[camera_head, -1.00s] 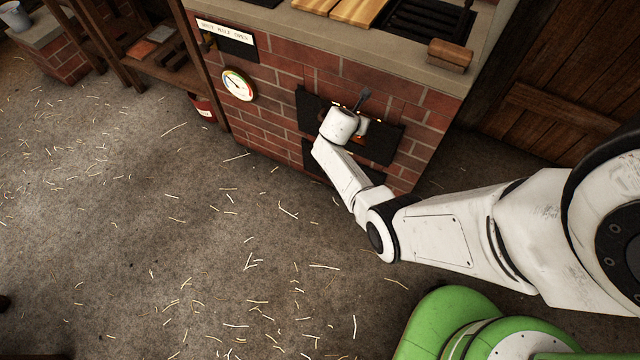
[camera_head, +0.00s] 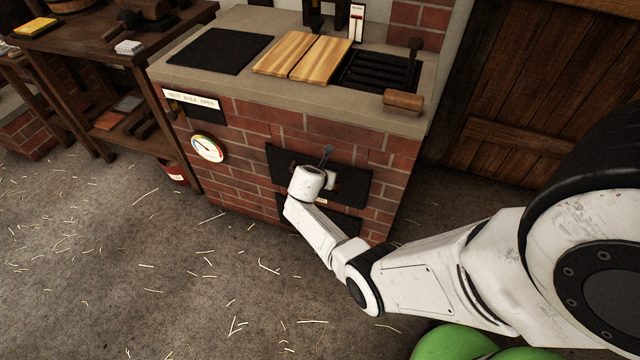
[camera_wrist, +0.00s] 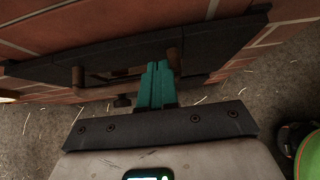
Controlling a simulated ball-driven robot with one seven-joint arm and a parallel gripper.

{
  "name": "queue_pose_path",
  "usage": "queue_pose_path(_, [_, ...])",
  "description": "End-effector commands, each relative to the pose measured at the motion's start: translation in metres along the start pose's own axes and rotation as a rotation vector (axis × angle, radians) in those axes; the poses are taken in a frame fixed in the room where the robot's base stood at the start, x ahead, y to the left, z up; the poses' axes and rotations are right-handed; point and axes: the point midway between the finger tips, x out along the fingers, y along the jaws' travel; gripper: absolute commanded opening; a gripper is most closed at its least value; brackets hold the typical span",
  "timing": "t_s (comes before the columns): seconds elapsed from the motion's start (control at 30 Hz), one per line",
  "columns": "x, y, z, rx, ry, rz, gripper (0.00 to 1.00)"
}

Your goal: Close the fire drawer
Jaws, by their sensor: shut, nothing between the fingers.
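A black iron drawer front (camera_head: 355,188) is set in the red brick face of the hearth. A second dark panel (camera_head: 345,226) sits below it, partly hidden by my arm. I cannot tell from the head view how far the drawer stands out. In the wrist view a dark front (camera_wrist: 120,55) crosses the top, with a brownish bar handle (camera_wrist: 78,76) on it. My gripper (camera_wrist: 155,68) has teal fingers, shut together with nothing held. Their tips are at the handle's right part; whether they touch it is unclear. In the head view my wrist hides the fingers.
The hearth top (camera_head: 235,85) carries two wooden boards (camera_head: 300,55), a black grate (camera_head: 375,72) and a wooden block (camera_head: 403,100). A gauge (camera_head: 208,148) and a label (camera_head: 190,99) are on the brick face. A red bucket (camera_head: 175,172) stands left. The straw-strewn floor in front is clear.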

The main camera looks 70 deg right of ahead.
Motion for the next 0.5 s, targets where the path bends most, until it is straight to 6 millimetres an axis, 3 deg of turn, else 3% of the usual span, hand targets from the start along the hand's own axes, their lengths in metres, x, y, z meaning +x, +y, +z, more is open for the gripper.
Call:
queue_pose_path(0.3, [-0.067,0.001,-0.003,-0.004,0.000,0.003,0.00])
queue_pose_path(0.5, [-0.095,0.001,-0.005,-0.006,0.001,0.000,0.00])
